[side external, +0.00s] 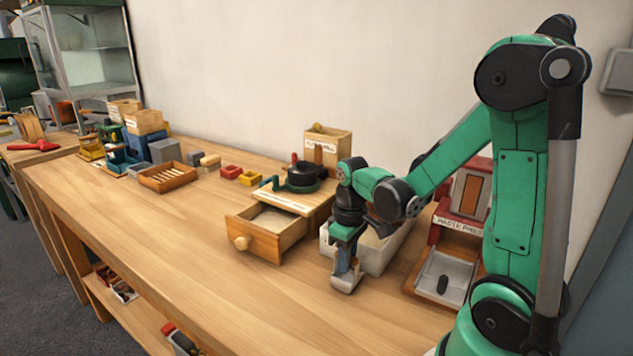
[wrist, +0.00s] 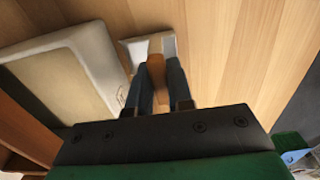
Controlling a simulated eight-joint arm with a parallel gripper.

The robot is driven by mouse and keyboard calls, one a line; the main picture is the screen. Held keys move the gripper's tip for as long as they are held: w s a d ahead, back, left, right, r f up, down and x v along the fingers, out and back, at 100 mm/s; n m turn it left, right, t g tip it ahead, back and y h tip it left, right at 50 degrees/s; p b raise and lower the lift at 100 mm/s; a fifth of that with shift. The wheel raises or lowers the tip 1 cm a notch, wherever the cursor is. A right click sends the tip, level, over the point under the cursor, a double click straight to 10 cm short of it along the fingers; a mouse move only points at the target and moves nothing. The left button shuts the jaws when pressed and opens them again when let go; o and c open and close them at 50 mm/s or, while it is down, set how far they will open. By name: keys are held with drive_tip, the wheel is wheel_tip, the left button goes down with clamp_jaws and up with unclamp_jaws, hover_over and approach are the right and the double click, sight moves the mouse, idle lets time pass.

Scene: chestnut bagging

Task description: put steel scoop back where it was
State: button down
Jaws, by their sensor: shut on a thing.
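The steel scoop (side external: 345,283) is in my gripper (side external: 346,262), low over the table in front of the white bin in the side view. In the wrist view, the fingers of my gripper (wrist: 158,80) are shut on the scoop's brown handle, and the metal scoop (wrist: 132,46) shows just beyond the fingertips. I cannot tell whether the scoop touches the table. The white bin (side external: 375,262) is partly hidden behind my arm; it also shows at the left in the wrist view (wrist: 98,55).
A grinder (side external: 302,177) stands on a wooden box with its drawer (side external: 270,246) pulled open, left of my gripper. A red press (side external: 440,232) stands at the right. The table's front stretch (side external: 200,260) is clear.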

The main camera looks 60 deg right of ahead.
drive_tip(key=c, duration=0.8)
unclamp_jaws()
drive_tip(key=shift+f, duration=0.1)
wheel_tip(320, 180, up, 12)
drive_tip(key=w+a+f+t, duration=0.1)
drive_tip(key=a+f+t, duration=0.1)
drive_tip(key=a+t, duration=0.5)
drive_tip(key=a, duration=0.4)
drive_tip(key=shift+w+a+f, duration=0.2)
drive_tip(key=shift+w, duration=0.2)
